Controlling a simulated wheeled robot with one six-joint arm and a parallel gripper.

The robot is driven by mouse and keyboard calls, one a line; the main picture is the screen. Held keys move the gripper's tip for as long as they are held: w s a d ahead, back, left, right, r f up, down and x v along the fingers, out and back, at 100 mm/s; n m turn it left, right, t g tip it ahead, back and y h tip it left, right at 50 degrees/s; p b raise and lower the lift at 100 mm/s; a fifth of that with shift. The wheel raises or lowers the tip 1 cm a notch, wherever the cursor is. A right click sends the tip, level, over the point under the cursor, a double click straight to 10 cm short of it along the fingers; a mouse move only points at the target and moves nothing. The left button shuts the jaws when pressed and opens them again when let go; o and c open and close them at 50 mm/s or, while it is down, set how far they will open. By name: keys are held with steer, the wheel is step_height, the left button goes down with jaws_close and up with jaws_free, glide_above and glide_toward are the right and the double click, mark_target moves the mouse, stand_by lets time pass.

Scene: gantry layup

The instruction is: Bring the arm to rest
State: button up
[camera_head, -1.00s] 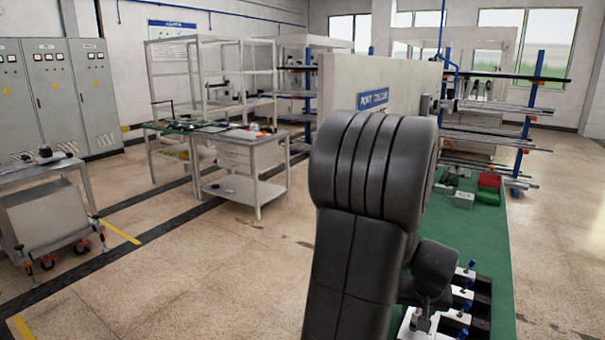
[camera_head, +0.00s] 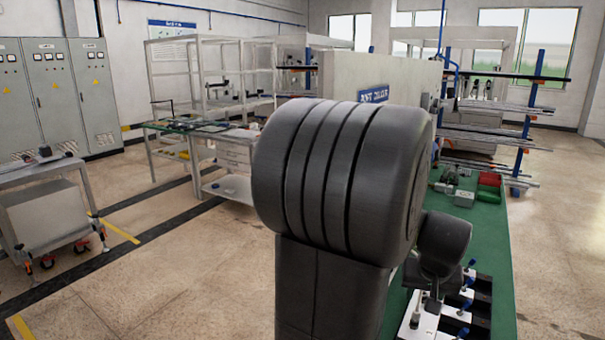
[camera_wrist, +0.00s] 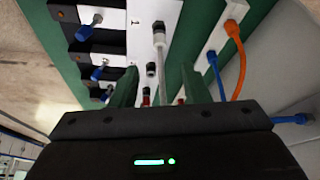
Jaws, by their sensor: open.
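My arm (camera_head: 335,190) fills the middle of the head view, its thick dark elbow raised in front of the green-topped bench (camera_head: 508,290). My wrist part (camera_head: 443,243) hangs over the bench at the right, and my gripper is not clearly visible there. In the wrist view my gripper (camera_wrist: 160,80) shows a black body with a green light at the bottom. Its two fingers stand apart with nothing seen held between them. Beyond them is the bench with a white plate (camera_wrist: 152,18) and fittings.
Black blocks with blue-knobbed clamps (camera_head: 468,300) sit on the bench below my wrist. A red and green bin (camera_head: 489,186) lies farther along. Blue and orange cables (camera_wrist: 240,60) show in the wrist view. A grey workbench (camera_head: 235,150) stands left; the floor between is clear.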

mark_target(418, 307)
steer(key=d+v, duration=0.1)
steer(key=v, duration=0.4)
steer(key=x, duration=0.8)
steer(key=a+x, duration=0.1)
steer(key=x, duration=0.3)
steer(key=shift+w+f, duration=0.15)
steer(key=shift+f, duration=0.2)
step_height(418, 307, up, 3)
steer(key=p, duration=0.3)
steer(key=shift+r, duration=0.1)
steer(key=shift+p, duration=0.45)
step_height(418, 307, up, 5)
steer(key=p, duration=0.4)
steer(key=shift+w+d, duration=0.1)
steer(key=shift+f, duration=0.25)
